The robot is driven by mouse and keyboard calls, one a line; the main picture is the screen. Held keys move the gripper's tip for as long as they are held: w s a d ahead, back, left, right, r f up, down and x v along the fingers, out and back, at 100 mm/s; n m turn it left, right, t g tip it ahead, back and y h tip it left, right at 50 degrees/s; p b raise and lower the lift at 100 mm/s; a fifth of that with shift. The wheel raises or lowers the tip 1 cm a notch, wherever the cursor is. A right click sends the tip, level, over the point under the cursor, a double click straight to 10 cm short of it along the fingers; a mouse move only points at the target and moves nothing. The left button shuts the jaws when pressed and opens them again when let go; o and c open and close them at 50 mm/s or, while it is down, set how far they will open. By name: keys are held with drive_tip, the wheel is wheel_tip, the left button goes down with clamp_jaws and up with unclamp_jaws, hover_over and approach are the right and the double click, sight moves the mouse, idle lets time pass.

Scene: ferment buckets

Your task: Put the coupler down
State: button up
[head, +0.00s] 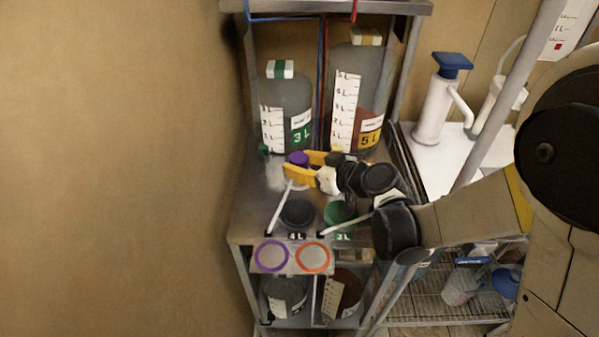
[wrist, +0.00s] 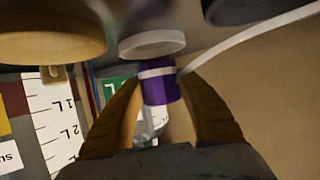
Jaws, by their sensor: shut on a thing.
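The purple coupler (head: 297,158) is between the yellow fingers of my gripper (head: 303,170), above the metal shelf top in front of the bottles. In the wrist view the coupler (wrist: 160,88) is a purple cylinder with a pale band, between the fingertips of my gripper (wrist: 162,90). My gripper is shut on it. A pale line or tube (head: 280,208) runs down and left from near the coupler. The coupler's underside is hidden in the head view, and I cannot tell whether it touches anything.
A green-labelled 3L bottle (head: 285,105) and a yellow-labelled 5L bottle (head: 357,95) stand behind. Dark (head: 297,215) and green (head: 338,213) round parts sit at the shelf front, above purple (head: 271,256) and orange (head: 313,256) rings. A blue-topped pump bottle (head: 445,105) stands right.

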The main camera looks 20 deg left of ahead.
wheel_tip(320, 180, down, 2)
drive_tip(key=shift+w+f, duration=0.1)
drive_tip(key=shift+b, duration=0.3)
drive_tip(key=o, duration=1.2)
